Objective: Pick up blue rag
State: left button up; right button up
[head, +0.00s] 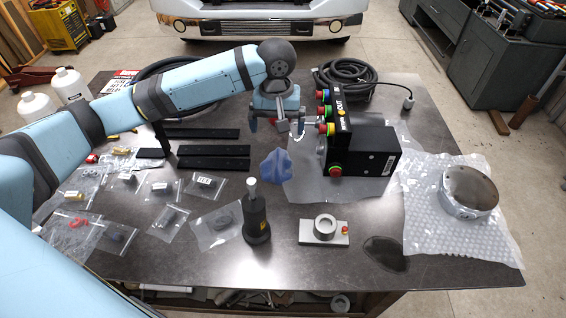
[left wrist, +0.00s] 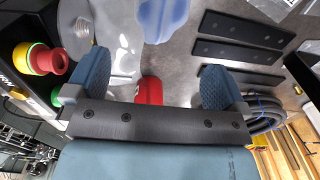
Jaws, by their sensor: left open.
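The blue rag (head: 276,166) lies crumpled on the dark metal table, near its middle. It also shows in the left wrist view (left wrist: 162,16), cut off by the top edge. My left gripper (head: 277,125) is over the table, behind the rag in the head view, and apart from it. In the left wrist view its two blue fingers (left wrist: 150,84) are spread with nothing held between them. My right gripper is in neither view.
A black control box (head: 362,150) with coloured buttons stands just right of the gripper. Black bars (head: 213,150) lie to the left. A dark bottle-shaped tool (head: 256,215) stands in front of the rag. Several bagged parts (head: 165,188) cover the left front.

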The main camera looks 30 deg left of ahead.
aim_at(278, 155)
pick_arm(q)
notch_tip(278, 155, down, 8)
jog(key=shift+f, duration=0.1)
jog(key=f, duration=0.2)
jog(key=w+f, duration=0.1)
jog(key=f, duration=0.1)
jog(key=shift+a, duration=0.3)
jog(key=shift+f, duration=0.6)
jog(key=c, duration=0.6)
jog(key=shift+r, duration=0.1)
notch_tip(278, 155, up, 20)
jog(key=shift+f, duration=0.1)
